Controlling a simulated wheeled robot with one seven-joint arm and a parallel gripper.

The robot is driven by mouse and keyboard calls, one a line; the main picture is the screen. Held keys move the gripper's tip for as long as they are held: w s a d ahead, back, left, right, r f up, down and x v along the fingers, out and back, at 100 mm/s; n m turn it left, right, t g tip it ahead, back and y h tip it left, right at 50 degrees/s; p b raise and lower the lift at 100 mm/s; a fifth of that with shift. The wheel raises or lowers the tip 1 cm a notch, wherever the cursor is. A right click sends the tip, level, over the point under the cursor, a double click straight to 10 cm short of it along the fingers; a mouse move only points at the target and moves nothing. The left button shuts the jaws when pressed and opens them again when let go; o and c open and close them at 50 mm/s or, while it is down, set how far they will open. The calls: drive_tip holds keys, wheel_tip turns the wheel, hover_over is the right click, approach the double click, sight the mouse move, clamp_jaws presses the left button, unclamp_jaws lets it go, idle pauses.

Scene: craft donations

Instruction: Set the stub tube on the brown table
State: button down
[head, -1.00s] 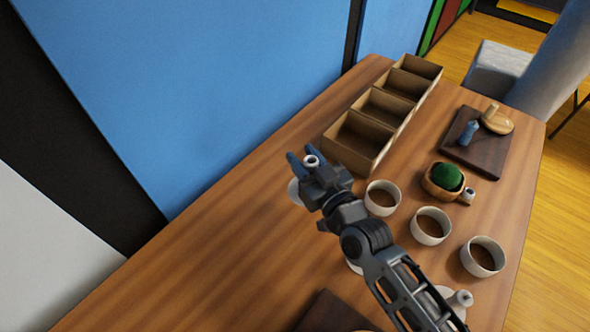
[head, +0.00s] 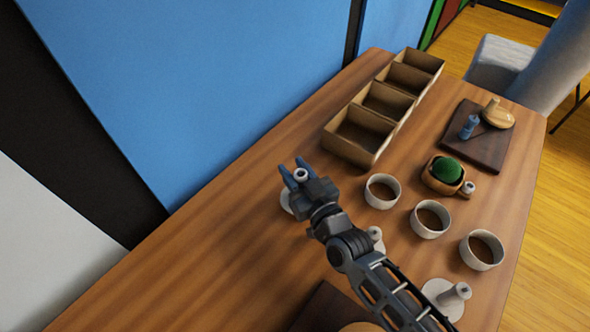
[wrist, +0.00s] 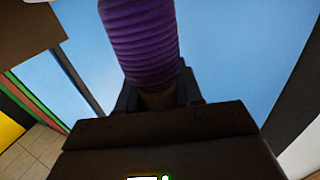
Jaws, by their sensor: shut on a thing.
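My gripper (head: 298,176) is shut on the stub tube, above the left part of the brown table (head: 215,235). In the head view the tube (head: 301,174) shows only as a small pale, hollow end between the blue fingertips. In the wrist view the held tube (wrist: 140,40) has a purple, ribbed winding and a plainer end down in the jaws. Its far end is cut off by the picture's top edge. The gap between the tube and the tabletop is hard to judge.
A cardboard box (head: 352,152) with several compartments stands behind my gripper. Three white cups (head: 380,203), a wooden cup (head: 429,181) holding a green ball (head: 446,172), and a dark board (head: 490,155) are to the right. A pale disc (head: 286,203) lies partly hidden under my gripper. The table's left is bare.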

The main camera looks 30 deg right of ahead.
drive_tip(key=shift+f+b, duration=0.35)
drive_tip(key=shift+f, duration=0.1)
drive_tip(key=shift+f, duration=0.2)
drive_tip(key=c, duration=0.7)
unclamp_jaws()
drive_tip(key=shift+s+f, duration=0.1)
drive_tip(key=shift+c, duration=0.2)
drive_tip(key=shift+r+p, duration=0.3)
drive_tip(key=shift+r, duration=0.1)
drive_tip(key=shift+s+r, duration=0.15)
drive_tip(key=shift+r, duration=0.15)
drive_tip(key=s+b, duration=0.1)
drive_tip(key=s, duration=1)
drive_tip(key=shift+s+b, duration=0.3)
drive_tip(key=shift+b, duration=0.1)
